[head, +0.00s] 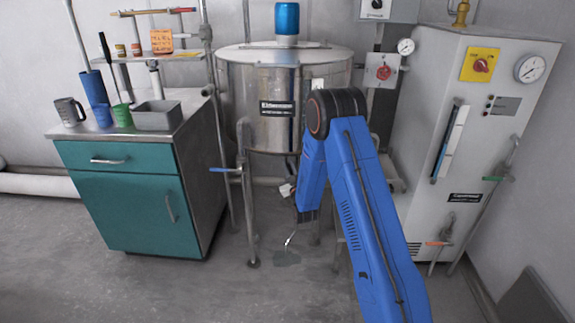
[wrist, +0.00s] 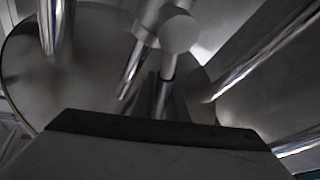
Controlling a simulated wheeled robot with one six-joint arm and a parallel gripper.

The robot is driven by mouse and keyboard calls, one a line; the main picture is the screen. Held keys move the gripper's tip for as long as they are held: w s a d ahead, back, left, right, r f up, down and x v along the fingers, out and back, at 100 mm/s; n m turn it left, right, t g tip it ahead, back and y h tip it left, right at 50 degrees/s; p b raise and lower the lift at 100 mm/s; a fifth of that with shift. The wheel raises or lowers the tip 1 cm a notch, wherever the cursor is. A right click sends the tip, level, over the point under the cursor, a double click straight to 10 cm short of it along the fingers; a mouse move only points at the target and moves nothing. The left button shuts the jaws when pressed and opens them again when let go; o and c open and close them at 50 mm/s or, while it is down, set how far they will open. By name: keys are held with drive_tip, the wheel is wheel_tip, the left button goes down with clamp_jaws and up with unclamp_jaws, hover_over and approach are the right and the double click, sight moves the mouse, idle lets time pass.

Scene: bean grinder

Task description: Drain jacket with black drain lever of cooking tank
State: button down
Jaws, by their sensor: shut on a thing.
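The steel cooking tank (head: 258,85) with a blue cap on top stands in the middle of the head view. My blue arm reaches down in front of its lower right side. My gripper and the drain lever cannot be clearly made out there. In the wrist view, looking up at the tank's underside (wrist: 95,85), my gripper (wrist: 163,100) is shut on a rod-like lever (wrist: 167,68) that comes down from a round valve end (wrist: 180,33). The lever looks grey in this light, so its black colour cannot be confirmed. The fingertips are partly hidden by the gripper body.
A blue-handled lever (head: 224,170) sticks out left of the tank. A teal cabinet (head: 125,200) stands left, a white steam unit (head: 470,130) right. A small dark patch (head: 287,258) lies on the otherwise open floor.

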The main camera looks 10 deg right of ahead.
drive_tip(key=shift+f, duration=0.15)
drive_tip(key=c, duration=1.7)
unclamp_jaws()
drive_tip(key=shift+c, duration=0.2)
drive_tip(key=shift+s, duration=0.1)
drive_tip(key=v, duration=1.7)
drive_tip(key=shift+s, duration=0.1)
